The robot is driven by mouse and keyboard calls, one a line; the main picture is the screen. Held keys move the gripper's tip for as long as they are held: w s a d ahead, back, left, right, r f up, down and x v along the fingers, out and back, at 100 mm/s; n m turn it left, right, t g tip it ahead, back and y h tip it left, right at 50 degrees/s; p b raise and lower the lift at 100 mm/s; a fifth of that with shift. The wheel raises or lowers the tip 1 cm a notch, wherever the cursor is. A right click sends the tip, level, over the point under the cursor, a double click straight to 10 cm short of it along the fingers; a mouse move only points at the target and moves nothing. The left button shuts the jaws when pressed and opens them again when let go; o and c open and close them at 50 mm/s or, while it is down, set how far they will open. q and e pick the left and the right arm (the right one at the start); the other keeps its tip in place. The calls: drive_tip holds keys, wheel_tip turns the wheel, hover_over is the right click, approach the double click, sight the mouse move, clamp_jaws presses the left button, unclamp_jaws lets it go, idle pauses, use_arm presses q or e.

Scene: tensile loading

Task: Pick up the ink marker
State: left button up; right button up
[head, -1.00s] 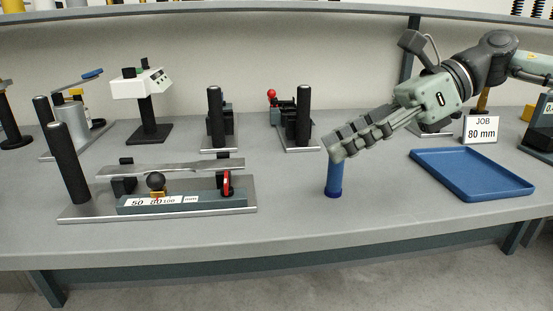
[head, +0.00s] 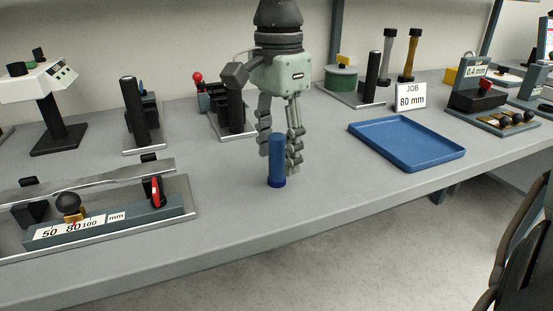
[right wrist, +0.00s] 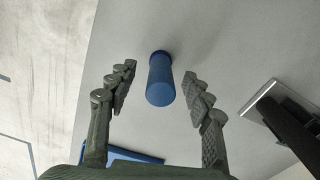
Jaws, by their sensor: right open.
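The ink marker (head: 277,158) is a blue upright cylinder with a darker blue base, standing on the grey bench in the head view. My right gripper (head: 280,156) points down over it, open, with its fingers on either side of the marker's upper part. In the right wrist view the marker (right wrist: 160,85) shows between the two spread fingers (right wrist: 160,92), with a visible gap on each side. My left gripper is out of view.
A blue tray (head: 408,143) lies to the right, with a "JOB 80 mm" card (head: 410,98) behind it. A gauge fixture (head: 110,222) holding a metal strip sits front left. Black-post stands (head: 235,106) are behind the gripper. Bench around the marker is clear.

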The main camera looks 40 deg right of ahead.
sight(277, 166)
wheel_tip(277, 166, down, 3)
drive_tip(key=shift+a+f, duration=0.1)
drive_tip(key=shift+f, duration=0.05)
drive_tip(key=shift+c, duration=0.3)
clamp_jaws()
